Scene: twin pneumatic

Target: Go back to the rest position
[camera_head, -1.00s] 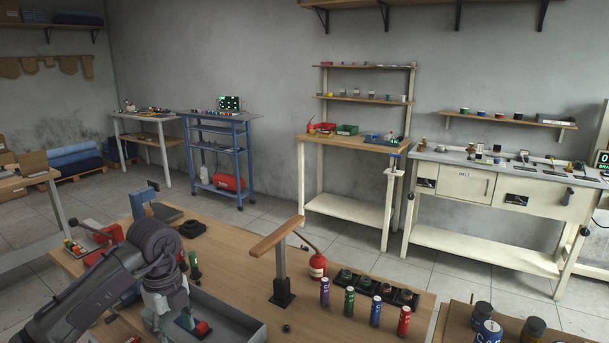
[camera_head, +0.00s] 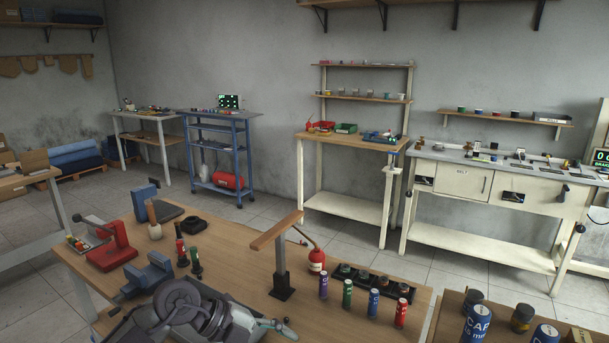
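My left arm comes in low at the bottom left of the head view, folded over the front of the wooden workbench (camera_head: 240,262). My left gripper (camera_head: 277,326) seems to be the pale grey part at the arm's right end, close to the bottom edge. Its fingers are small and partly hidden, so I cannot tell whether it is open or shut. I see nothing clearly held in it. My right gripper is not in view.
On the bench stand a red press (camera_head: 113,248), a blue vise (camera_head: 150,274), a wooden-topped post (camera_head: 281,260), a red oil can (camera_head: 317,261) and several coloured cans, including a purple one (camera_head: 323,286). A second table (camera_head: 449,322) is at bottom right.

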